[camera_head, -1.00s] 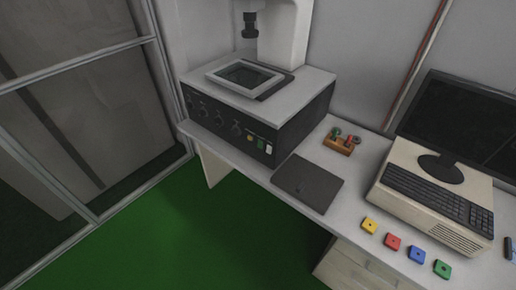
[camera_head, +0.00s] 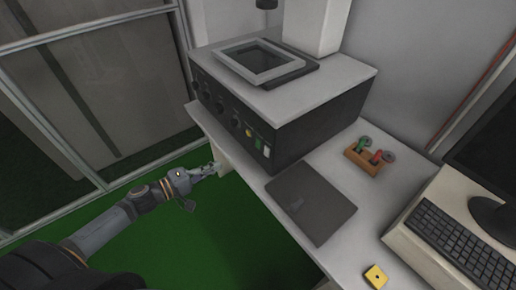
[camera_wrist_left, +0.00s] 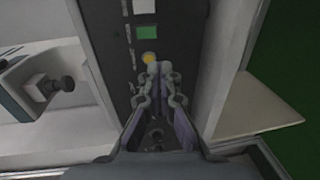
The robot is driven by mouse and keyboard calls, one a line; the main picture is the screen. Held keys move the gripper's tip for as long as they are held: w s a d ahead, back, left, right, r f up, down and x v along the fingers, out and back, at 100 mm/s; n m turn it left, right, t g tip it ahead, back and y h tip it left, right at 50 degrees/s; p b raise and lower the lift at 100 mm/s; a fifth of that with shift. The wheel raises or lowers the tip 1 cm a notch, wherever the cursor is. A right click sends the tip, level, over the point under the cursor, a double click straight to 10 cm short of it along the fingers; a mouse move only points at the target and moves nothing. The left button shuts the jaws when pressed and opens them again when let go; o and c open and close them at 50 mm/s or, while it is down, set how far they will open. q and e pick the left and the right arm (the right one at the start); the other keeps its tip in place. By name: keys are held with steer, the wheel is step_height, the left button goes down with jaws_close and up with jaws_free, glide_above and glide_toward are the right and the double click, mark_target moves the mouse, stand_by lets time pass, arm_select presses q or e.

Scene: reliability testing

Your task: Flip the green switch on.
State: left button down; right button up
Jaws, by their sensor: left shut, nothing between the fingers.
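The green switch (camera_head: 258,142) is on the dark front panel of the machine (camera_head: 317,127), between a yellow button (camera_head: 249,132) and a white switch (camera_head: 267,151). My left gripper (camera_head: 214,169) is shut and empty, in front of and below the panel in the head view. It also shows in the left wrist view (camera_wrist_left: 158,68), pointing towards the panel. My right gripper is not in view.
A dark flat plate (camera_head: 311,202) lies on the table in front of the machine. A wooden block with green and red pieces (camera_head: 369,157) stands right of it. A yellow square (camera_head: 376,277), keyboard (camera_head: 451,247) and monitor are further right. Green floor is open at the left.

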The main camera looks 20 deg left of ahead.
arm_select(q)
steer(key=shift+d+r, duration=0.2)
steer(key=shift+r, duration=0.25)
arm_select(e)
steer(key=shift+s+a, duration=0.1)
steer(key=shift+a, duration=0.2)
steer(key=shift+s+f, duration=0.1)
arm_select(q)
steer(key=b, duration=0.2)
glide_toward(257, 146)
steer(key=p+x, duration=0.2)
steer(key=x, duration=0.3)
steer(key=shift+w+d+f+p, duration=0.1)
steer(key=shift+w+p, duration=0.15)
steer(key=shift+p, duration=0.05)
steer(key=shift+w+d+f, duration=0.2)
steer(key=shift+w+d, duration=0.2)
steer(key=shift+w, duration=0.1)
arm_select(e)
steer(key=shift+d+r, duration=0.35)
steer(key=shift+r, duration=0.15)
